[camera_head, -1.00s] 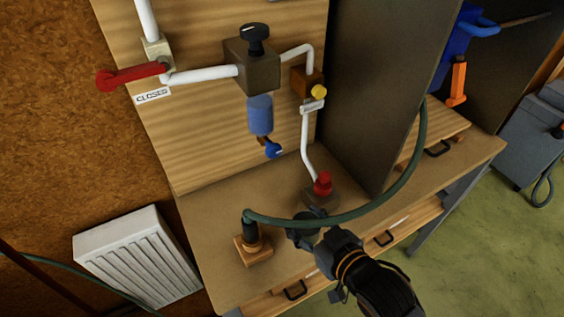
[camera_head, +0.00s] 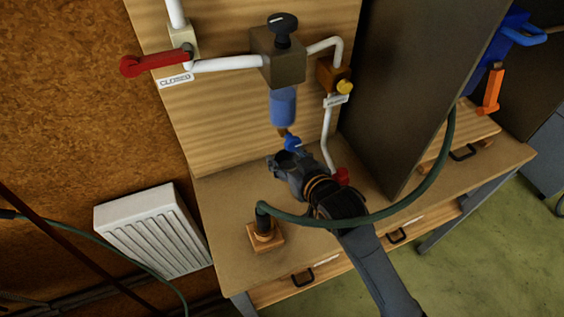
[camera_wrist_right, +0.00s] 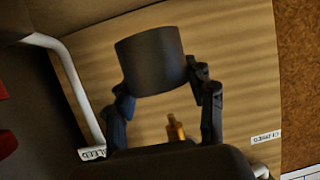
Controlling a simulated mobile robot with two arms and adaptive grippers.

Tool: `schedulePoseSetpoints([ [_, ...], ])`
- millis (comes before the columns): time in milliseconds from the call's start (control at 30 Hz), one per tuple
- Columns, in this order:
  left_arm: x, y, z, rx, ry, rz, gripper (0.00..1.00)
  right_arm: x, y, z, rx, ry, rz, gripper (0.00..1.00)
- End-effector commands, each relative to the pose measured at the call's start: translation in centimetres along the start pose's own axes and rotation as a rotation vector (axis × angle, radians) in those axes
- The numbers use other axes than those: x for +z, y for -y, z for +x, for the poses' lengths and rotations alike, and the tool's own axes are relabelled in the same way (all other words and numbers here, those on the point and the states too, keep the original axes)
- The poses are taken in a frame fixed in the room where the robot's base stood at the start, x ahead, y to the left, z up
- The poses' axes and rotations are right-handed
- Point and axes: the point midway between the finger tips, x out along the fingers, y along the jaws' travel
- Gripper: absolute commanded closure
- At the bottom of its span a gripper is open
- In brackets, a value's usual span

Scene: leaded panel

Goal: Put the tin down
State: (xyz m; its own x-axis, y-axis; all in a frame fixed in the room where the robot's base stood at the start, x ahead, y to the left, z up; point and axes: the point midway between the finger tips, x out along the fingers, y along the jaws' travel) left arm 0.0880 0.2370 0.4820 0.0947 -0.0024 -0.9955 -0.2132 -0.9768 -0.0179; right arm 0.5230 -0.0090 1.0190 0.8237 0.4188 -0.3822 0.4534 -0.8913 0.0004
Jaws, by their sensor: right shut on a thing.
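My right gripper (camera_head: 284,166) reaches in over the bench and is shut on a dark grey tin (camera_wrist_right: 151,60). In the right wrist view, the tin sits between the two fingers (camera_wrist_right: 160,85). In the head view the tin (camera_head: 288,158) is small and dark and hard to tell from the fingers. Whether the tin touches the bench cannot be told. My left gripper is not in view.
The bench top (camera_head: 225,190) is clear left of the gripper. A green hose (camera_head: 400,208) arches from an orange-brown base (camera_head: 265,238) across in front of my right arm. A dark upright panel (camera_head: 400,90) stands at right. A red knob (camera_head: 342,175) is close beside the gripper.

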Motion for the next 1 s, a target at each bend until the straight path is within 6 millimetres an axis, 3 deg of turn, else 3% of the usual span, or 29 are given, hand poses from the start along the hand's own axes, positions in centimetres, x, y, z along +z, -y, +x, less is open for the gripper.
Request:
schedulePoseSetpoints([
  [133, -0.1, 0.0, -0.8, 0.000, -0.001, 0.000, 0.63, -1.5, -0.2, 2.7, 0.000, -0.002, 0.000, 0.82],
  [200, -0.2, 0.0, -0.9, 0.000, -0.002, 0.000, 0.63, 0.4, -0.2, 3.0, 0.000, 0.007, 0.000, 0.82],
  [467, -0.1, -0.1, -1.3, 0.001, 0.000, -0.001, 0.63, 2.5, -0.2, 3.8, 0.000, 0.003, 0.000, 0.82],
  [633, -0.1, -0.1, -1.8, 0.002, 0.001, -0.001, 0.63, 5.0, -0.2, 4.8, 0.000, 0.005, 0.001, 0.82],
  [1000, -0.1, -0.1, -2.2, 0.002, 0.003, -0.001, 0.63, 5.4, -0.2, 5.4, -0.001, -0.001, 0.000, 0.82],
])
